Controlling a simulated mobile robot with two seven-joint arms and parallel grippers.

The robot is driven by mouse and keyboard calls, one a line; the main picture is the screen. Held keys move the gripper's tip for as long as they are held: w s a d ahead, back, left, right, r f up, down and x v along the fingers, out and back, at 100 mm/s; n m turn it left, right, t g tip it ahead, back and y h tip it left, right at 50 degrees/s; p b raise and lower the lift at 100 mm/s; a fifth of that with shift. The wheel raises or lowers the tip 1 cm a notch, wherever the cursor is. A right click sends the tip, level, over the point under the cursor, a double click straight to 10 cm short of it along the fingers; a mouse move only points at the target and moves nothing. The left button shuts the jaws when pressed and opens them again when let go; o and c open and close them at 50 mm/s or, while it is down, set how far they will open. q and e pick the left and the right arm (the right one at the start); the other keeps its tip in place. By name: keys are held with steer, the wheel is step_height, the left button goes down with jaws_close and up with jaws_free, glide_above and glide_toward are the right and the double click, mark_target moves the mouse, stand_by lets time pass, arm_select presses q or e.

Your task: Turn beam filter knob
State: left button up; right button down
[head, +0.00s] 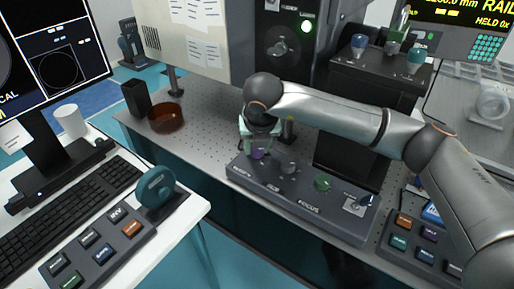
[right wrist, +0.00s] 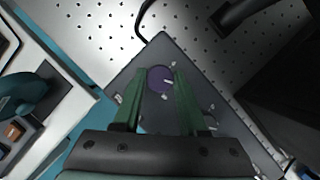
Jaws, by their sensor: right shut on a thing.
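A dark control box (head: 300,193) lies on the perforated optical table, with a row of knobs on top. Its purple knob (head: 258,153) is at the left end and also shows in the right wrist view (right wrist: 160,79). My right gripper (head: 259,143) reaches down over it, and its green fingers (right wrist: 155,98) stand on both sides of the purple knob, shut on it. I cannot read the purple knob's label. My left gripper is not in view.
An amber dish (head: 166,118) and a black holder (head: 136,99) stand at the back left of the table. A white desk with a keyboard (head: 75,208) and a teal handwheel (head: 155,188) is at left. A black block (head: 352,158) rises behind the box.

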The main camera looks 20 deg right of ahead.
stand_by(0.3)
steer(key=shift+c, duration=2.2)
jaws_free()
steer(key=v, duration=1.2)
steer(key=shift+r, duration=0.3)
steer(key=shift+s, duration=0.1)
